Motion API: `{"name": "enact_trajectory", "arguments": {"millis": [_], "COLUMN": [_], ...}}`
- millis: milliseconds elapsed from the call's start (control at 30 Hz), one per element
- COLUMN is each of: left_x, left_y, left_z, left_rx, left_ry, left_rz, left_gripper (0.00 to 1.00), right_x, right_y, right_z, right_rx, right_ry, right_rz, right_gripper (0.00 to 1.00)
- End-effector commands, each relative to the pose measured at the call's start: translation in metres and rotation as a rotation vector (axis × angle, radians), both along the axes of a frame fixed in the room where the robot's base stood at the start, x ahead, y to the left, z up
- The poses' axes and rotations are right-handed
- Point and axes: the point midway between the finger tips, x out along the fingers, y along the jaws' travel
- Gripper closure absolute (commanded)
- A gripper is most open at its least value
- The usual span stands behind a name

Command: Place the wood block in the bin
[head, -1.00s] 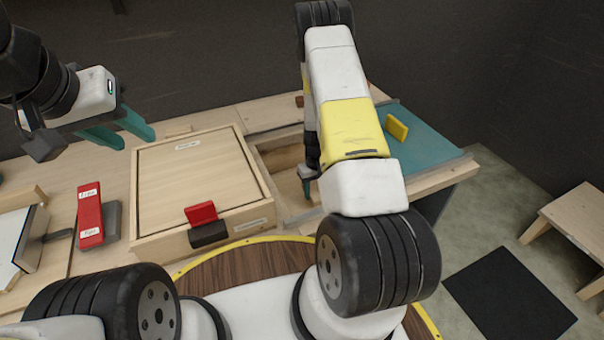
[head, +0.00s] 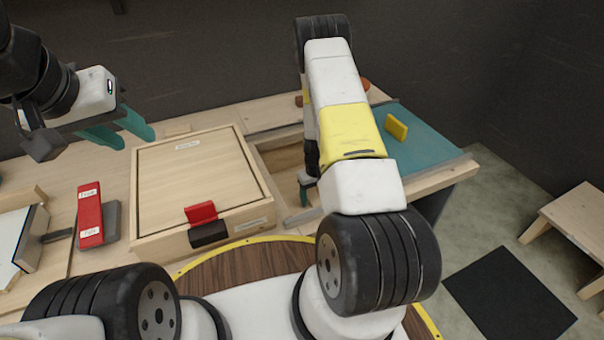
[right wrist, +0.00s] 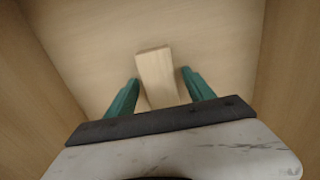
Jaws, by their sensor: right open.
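The wood block (right wrist: 156,76) is a pale, plain piece in the right wrist view. It lies between the open teal fingers of my right gripper (right wrist: 155,84), with a gap on either side. Beneath it is the pale wooden floor of the open bin (right wrist: 90,30), with walls at left and right. In the head view the bin (head: 280,158) is partly hidden by my right arm, and the block is not visible. One teal finger of my right gripper (head: 306,188) shows there. My left gripper (head: 122,134) is open and empty, above the bench at the left.
A closed wooden lid (head: 190,175) with a red handle (head: 201,212) is left of the bin. A red labelled block (head: 89,212) stands further left. A teal surface (head: 430,145) with a yellow piece (head: 397,126) is at right. A stool (head: 575,220) stands on the floor.

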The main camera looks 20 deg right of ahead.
Motion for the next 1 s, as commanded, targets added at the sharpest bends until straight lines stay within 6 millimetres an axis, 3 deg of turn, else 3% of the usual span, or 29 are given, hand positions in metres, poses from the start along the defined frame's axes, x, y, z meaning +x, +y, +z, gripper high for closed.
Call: {"name": "enact_trajectory", "arguments": {"millis": [167, 600, 867, 1000], "left_x": [0.0, 0.0, 0.0, 0.0], "left_y": [0.0, 0.0, 0.0, 0.0], "left_z": [0.0, 0.0, 0.0, 0.0], "left_rx": [0.0, 0.0, 0.0, 0.0], "left_ry": [0.0, 0.0, 0.0, 0.0], "left_rz": [0.0, 0.0, 0.0, 0.0], "left_gripper": [0.62, 0.62, 0.62, 0.62], "right_x": [0.001, 0.001, 0.002, 0.004], "right_y": [0.0, 0.0, 0.002, 0.014], "right_z": [0.017, 0.104, 0.133, 0.177], "right_rx": [0.0, -0.001, 0.007, 0.036], "right_ry": [-0.003, -0.003, -0.011, -0.054], "right_rz": [0.001, 0.001, -0.006, -0.023], "right_gripper": [0.38, 0.38, 0.38, 0.38]}}
